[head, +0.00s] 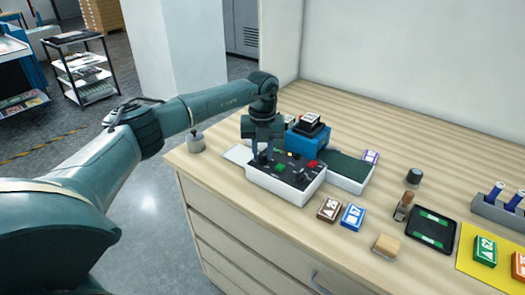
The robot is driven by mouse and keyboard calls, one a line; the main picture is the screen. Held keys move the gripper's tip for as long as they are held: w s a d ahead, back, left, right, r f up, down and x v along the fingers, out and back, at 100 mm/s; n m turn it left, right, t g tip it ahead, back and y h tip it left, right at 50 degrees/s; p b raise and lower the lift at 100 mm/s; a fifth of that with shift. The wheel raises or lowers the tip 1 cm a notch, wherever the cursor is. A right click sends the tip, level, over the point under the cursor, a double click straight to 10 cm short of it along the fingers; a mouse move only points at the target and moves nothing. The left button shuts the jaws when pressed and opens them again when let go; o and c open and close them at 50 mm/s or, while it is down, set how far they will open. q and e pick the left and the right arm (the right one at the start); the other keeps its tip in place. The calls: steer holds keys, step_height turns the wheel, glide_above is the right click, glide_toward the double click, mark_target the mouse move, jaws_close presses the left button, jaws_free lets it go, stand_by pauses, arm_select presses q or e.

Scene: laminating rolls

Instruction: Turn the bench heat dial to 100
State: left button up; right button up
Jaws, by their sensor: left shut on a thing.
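The bench laminator (286,185) sits at the left end of the wooden bench, a white box with a dark control panel. A green button (281,168) and a red button (312,163) show on the panel, with small dark knobs among them. My left gripper (263,152) points down at the panel's left side, shut on what appears to be the heat dial. The dial is mostly hidden by the gripper, and its setting is too small to read. My right gripper is not in view.
A blue block with a dark top (307,135) stands behind the panel. Brown (328,209) and blue (352,217) packs lie in front right. A black tray (431,229) and yellow mat (473,263) lie farther right.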

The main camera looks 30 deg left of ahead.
mark_target(262, 155)
arm_select(q)
steer(key=o, duration=1)
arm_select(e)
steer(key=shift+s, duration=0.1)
arm_select(q)
steer(key=shift+r, duration=0.1)
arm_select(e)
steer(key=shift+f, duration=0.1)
arm_select(q)
steer(key=shift+r+b, duration=1)
steer(key=shift+r, duration=5.55)
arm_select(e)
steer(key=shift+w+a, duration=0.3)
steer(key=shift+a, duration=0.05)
